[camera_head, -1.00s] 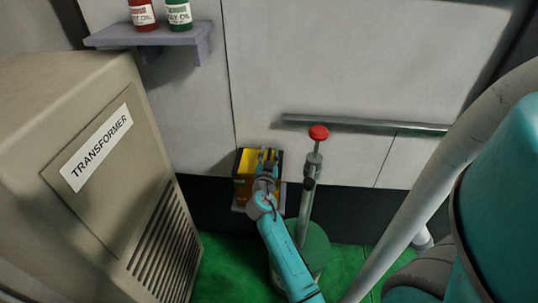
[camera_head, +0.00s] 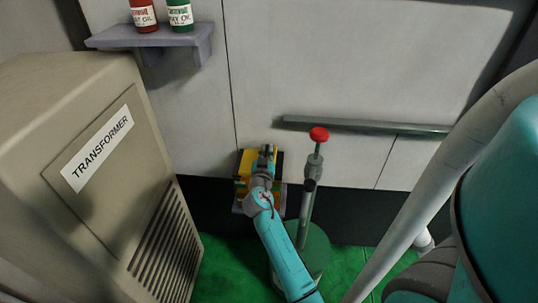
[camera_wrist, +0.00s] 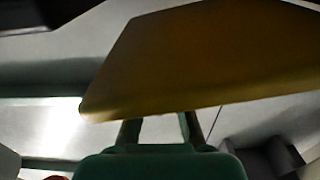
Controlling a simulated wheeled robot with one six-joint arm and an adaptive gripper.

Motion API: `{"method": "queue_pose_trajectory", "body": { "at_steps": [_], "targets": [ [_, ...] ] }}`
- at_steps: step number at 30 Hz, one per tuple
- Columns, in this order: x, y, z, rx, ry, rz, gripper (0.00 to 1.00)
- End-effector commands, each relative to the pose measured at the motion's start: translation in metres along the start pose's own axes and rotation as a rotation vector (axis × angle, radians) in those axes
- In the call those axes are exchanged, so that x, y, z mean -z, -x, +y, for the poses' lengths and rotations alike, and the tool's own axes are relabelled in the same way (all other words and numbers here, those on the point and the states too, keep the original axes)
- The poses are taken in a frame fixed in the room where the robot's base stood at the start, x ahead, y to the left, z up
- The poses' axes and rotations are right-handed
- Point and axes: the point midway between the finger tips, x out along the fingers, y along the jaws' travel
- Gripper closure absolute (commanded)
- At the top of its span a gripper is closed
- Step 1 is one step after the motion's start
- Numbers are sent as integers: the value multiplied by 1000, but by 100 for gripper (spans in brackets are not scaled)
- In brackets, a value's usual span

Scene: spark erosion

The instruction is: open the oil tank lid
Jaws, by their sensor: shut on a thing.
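The oil tank (camera_head: 240,186) is a small yellow and dark box low against the back wall, partly hidden behind my gripper. My gripper (camera_head: 267,152) is over the tank and shut on a yellow part. In the wrist view a flat yellow plate, which looks like the tank lid (camera_wrist: 205,60), fills the upper middle and is tilted. The fingers of my gripper (camera_wrist: 160,128) reach to its lower edge, and their tips are hidden by it. How far the lid is raised from the tank is hard to tell.
A beige transformer cabinet (camera_head: 130,190) stands at the left. A grey post with a red knob (camera_head: 319,134) rises close to the right of my arm from a green round base (camera_head: 318,250). A shelf (camera_head: 150,37) with a red and a green oil bottle is above.

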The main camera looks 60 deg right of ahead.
Motion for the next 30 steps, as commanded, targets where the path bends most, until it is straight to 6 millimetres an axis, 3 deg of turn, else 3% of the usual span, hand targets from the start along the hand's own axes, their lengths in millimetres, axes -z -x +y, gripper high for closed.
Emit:
{"method": "queue_pose_trajectory", "body": {
  "at_steps": [15,30],
  "targets": [
    [40,0,-43,3,483,4,100],
    [54,1,-96,2,960,5,100]
  ]
}}
